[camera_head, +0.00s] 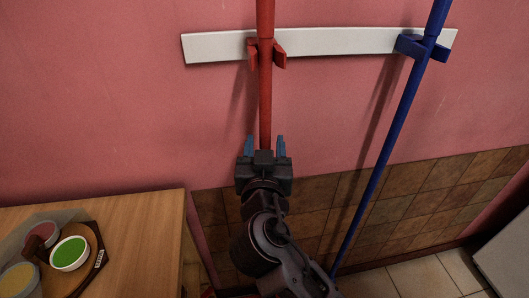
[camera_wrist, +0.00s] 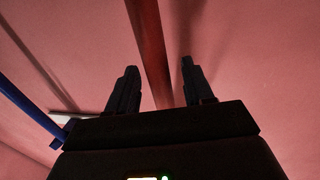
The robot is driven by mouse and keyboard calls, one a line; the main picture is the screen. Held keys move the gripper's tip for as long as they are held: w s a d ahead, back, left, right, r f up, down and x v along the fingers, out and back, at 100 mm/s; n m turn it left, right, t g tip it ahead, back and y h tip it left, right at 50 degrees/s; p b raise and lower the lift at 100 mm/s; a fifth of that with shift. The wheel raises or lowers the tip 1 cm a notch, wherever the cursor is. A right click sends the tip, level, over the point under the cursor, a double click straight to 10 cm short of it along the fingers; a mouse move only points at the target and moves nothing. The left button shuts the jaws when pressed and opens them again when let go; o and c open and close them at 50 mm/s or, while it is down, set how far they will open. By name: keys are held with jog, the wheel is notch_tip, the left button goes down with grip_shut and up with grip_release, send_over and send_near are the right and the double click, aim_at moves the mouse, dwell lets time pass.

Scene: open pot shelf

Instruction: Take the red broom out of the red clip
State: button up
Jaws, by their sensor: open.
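The red broom's handle (camera_head: 265,100) stands upright against the pink wall, held in the red clip (camera_head: 280,54) on a white wall rail. Its lower part is hidden behind my arm. My gripper (camera_head: 265,146) is open below the clip, with its fingers on either side of the handle in the picture. In the wrist view the red handle (camera_wrist: 150,50) runs between the two open fingers (camera_wrist: 158,83), nearer the left one at the tips. The fingers do not look closed on it. I cannot tell how deep the handle sits between them.
A blue pole (camera_head: 395,125) leans in a blue clip (camera_head: 409,45) at the right of the white rail (camera_head: 340,41). A wooden table (camera_head: 145,225) at lower left holds a tray with small bowls. Brown tiles (camera_head: 400,205) cover the lower wall.

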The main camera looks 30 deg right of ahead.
jog(key=shift+w+d, duration=0.1)
jog(key=shift+c, duration=0.3)
grip_shut()
jog(key=shift+c, duration=2.2)
grip_release()
grip_shut()
jog(key=shift+c, duration=0.5)
grip_release()
grip_shut()
jog(key=shift+r, duration=0.1)
